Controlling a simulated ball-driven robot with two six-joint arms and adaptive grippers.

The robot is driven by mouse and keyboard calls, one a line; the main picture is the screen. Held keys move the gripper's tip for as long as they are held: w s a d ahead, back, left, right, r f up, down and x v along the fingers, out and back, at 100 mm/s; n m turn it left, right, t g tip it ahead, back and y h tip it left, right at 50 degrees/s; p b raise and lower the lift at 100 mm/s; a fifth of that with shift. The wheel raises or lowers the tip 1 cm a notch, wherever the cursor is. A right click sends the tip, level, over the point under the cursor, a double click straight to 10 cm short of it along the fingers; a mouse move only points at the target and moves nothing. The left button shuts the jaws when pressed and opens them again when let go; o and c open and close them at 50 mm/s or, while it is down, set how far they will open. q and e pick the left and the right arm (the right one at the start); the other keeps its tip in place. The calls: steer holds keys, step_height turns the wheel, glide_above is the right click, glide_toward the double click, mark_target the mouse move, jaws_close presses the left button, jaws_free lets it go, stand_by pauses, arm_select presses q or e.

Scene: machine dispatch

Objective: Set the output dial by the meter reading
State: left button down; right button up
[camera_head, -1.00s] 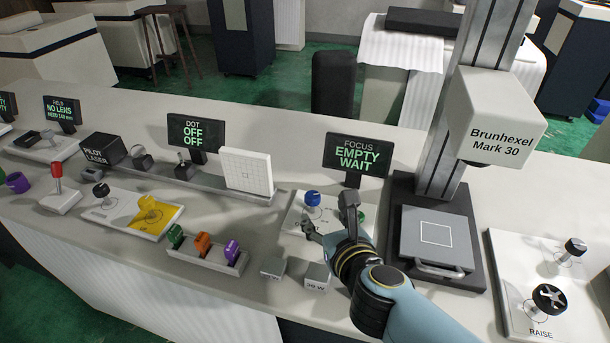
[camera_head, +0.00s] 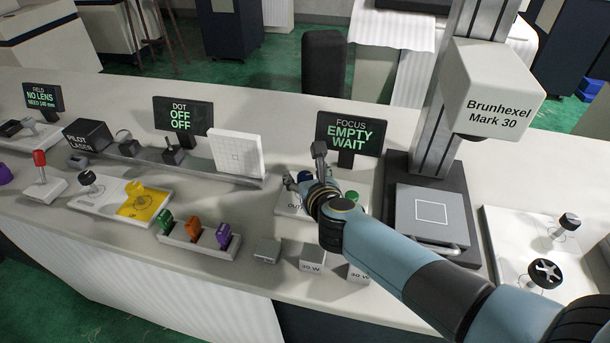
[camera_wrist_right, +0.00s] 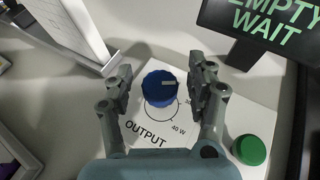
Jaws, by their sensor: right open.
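The blue output dial (camera_wrist_right: 161,88) sits on a white plate (camera_wrist_right: 145,115) marked OUTPUT, with a "40 W" mark and a partly hidden second mark in the right wrist view. A pale pointer line on the dial points right. My right gripper (camera_wrist_right: 162,80) is open, with one finger on each side of the dial and visible gaps to it. In the head view my right gripper (camera_head: 308,170) covers most of the dial. A green button (camera_wrist_right: 249,150) is at the plate's lower right. The focus display (camera_head: 350,133) reads EMPTY WAIT. My left gripper is not in view.
A white grid board (camera_head: 237,155) stands left of the plate.

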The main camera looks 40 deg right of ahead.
steer(key=c, duration=0.4)
steer(key=shift+c, duration=1)
jaws_close()
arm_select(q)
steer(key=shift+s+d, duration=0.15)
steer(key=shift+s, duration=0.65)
